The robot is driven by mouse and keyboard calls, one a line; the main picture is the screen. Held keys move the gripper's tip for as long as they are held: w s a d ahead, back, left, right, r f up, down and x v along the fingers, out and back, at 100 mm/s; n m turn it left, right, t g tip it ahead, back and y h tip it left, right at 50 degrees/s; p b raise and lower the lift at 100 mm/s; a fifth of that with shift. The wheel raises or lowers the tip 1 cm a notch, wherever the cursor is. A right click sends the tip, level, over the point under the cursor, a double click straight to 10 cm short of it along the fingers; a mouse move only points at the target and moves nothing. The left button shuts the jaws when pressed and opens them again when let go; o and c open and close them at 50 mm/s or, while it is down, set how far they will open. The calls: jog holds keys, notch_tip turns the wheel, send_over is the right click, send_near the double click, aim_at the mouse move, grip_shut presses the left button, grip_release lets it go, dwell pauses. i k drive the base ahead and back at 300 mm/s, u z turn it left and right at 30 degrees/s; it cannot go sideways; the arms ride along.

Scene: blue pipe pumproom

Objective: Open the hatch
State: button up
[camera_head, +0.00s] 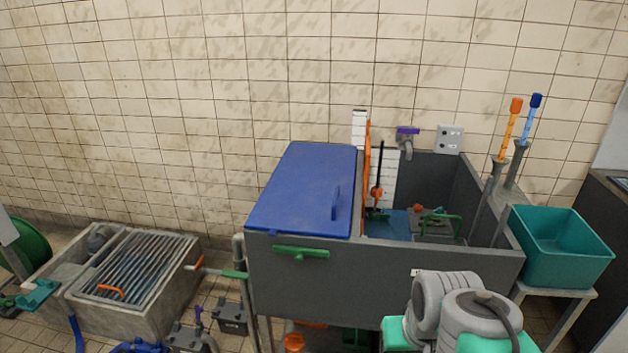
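The hatch appears to be the blue lid (290,195) on the left part of a large grey tank (400,262). It lies shut over that part, sloping down from the back wall towards me. A small upright blue handle (335,203) stands near its right edge. A green bar handle (301,252) is on the tank's front face, just below the lid. Grey and teal links of my arm show at the bottom right, in front of the tank. My gripper is not in view.
The tank's right part is open, with an orange-handled tool (376,192) and green-handled grey box (438,226) inside. A teal bin (560,247) stands at right. A grated concrete basin (135,275) is at left. Pipes and dark boxes crowd the floor between basin and tank.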

aim_at(309, 191)
jog(key=u, duration=0.55)
jog(key=k, duration=0.65)
jog(key=u, duration=0.95)
jog(key=i, duration=0.85)
jog(key=z, duration=0.6)
jog(key=i, duration=0.6)
